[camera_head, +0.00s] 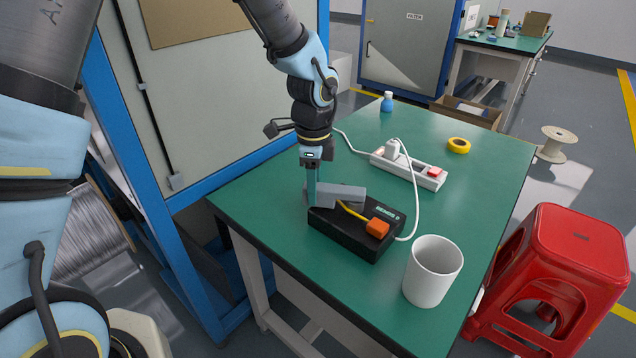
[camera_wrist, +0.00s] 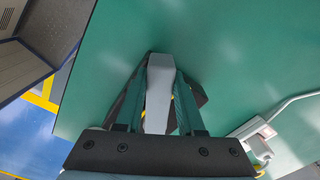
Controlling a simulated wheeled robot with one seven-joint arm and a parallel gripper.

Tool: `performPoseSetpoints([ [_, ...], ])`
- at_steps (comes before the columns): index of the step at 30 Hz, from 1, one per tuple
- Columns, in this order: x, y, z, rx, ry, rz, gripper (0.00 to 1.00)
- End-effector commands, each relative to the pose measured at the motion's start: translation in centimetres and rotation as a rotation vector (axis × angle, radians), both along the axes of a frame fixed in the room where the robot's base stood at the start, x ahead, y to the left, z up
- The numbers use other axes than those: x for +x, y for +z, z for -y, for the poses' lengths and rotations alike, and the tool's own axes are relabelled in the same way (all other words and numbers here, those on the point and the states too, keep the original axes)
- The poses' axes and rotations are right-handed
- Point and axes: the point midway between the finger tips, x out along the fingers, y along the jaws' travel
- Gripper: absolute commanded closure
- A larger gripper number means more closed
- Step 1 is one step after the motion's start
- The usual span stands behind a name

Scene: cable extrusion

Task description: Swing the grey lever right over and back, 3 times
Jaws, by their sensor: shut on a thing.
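The grey lever (camera_head: 345,193) sits on top of a black box (camera_head: 358,238) that rests on the green table. The box carries a yellow cable and an orange block (camera_head: 377,228). My gripper (camera_head: 311,196) points down at the lever's left end, at the box's back left. In the wrist view the lever (camera_wrist: 160,92) runs between the two fingers of my gripper (camera_wrist: 160,80), and they are shut on it. The box is mostly hidden behind the lever and fingers there. The lever's pivot cannot be made out clearly.
A white power strip (camera_head: 412,168) with a plugged-in white cord lies behind the box. A white mug (camera_head: 433,270) stands to its front right. Yellow tape (camera_head: 459,145) and a blue bottle (camera_head: 387,102) are farther back. A cabinet with a blue frame (camera_head: 180,188) borders the table's left.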

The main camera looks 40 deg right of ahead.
Motion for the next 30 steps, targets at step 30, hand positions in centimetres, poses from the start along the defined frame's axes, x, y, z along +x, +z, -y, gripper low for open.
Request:
performPoseSetpoints([
  [30, -2.2, 0.1, -1.6, -0.001, 0.315, 0.001, 1.0],
])
